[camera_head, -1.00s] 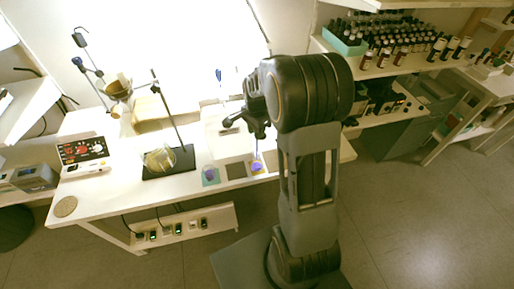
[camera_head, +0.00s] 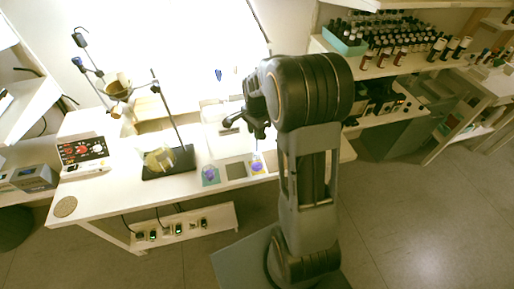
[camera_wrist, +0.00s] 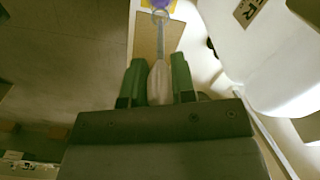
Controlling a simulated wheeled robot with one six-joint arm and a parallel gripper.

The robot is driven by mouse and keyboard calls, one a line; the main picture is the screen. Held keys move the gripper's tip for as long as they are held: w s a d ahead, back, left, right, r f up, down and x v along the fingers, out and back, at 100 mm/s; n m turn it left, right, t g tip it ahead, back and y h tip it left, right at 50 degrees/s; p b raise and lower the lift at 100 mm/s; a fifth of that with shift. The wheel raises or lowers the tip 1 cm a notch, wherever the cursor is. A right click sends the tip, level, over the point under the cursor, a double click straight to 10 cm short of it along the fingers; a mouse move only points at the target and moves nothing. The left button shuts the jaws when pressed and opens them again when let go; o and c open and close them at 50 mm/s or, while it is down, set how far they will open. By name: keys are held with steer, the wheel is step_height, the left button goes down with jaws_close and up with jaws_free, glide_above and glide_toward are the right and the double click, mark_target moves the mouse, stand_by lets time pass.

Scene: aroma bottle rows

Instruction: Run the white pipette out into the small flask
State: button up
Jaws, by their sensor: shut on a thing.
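My gripper (camera_head: 257,133) reaches over the front of the bench. In the wrist view its green fingers (camera_wrist: 160,84) are shut on the white pipette (camera_wrist: 160,82), with the bulb between them. The pipette's thin stem points away from the fingers towards a small flask (camera_wrist: 160,4) with blue-purple contents, cut off by the top edge. In the head view this flask (camera_head: 257,166) stands on a yellow square, below my gripper. The stem lines up with the flask; I cannot tell whether the tip is inside its neck.
A purple-filled vessel (camera_head: 210,174) stands on a green square to the left, past a bare dark square (camera_head: 237,170). Further left are a larger flask (camera_head: 158,158), a ring stand (camera_head: 172,118) and a control box (camera_head: 83,152). Bottles crowd the right shelf.

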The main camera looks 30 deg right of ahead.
steer(key=shift+r, duration=0.15)
steer(key=shift+r+p, duration=1.55)
steer(key=shift+r, duration=0.35)
